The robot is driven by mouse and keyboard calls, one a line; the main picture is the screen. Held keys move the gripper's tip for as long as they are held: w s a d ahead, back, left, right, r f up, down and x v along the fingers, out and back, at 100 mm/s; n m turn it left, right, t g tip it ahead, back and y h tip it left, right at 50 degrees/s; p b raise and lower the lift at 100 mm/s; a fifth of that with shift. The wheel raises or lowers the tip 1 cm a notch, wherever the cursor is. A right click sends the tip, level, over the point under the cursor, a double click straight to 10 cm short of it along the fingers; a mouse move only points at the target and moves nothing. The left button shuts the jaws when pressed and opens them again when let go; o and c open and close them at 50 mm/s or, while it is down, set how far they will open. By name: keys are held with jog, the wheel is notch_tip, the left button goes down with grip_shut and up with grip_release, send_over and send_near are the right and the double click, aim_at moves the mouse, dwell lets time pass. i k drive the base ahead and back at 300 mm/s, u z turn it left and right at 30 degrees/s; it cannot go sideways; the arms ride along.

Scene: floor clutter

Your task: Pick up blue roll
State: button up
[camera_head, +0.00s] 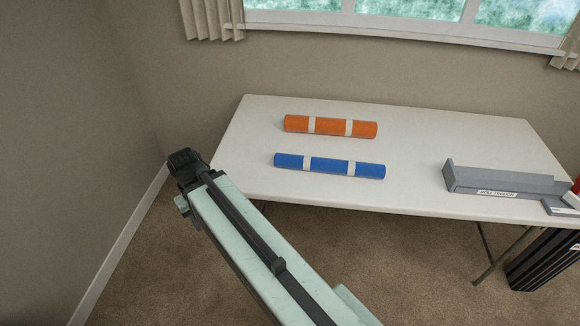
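The blue roll (329,166) lies on its side on the white table (410,127), near the front edge. It has two pale bands around it. My arm reaches up from the bottom of the view, and its dark end with my gripper (184,160) is left of the table's left edge, apart from the roll and to its left. The fingers are too small and dark to tell whether they are open or shut.
An orange roll (330,126) with two pale bands lies behind the blue one. A grey labelled tray (500,183) stands on the table's right side, near a partly visible red thing (576,186). A black ribbed object (540,262) is below the table. Walls stand behind and left.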

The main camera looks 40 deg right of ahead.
aim_at(283, 161)
jog(key=u, duration=0.2)
jog(key=i, duration=1)
jog(key=z, duration=0.05)
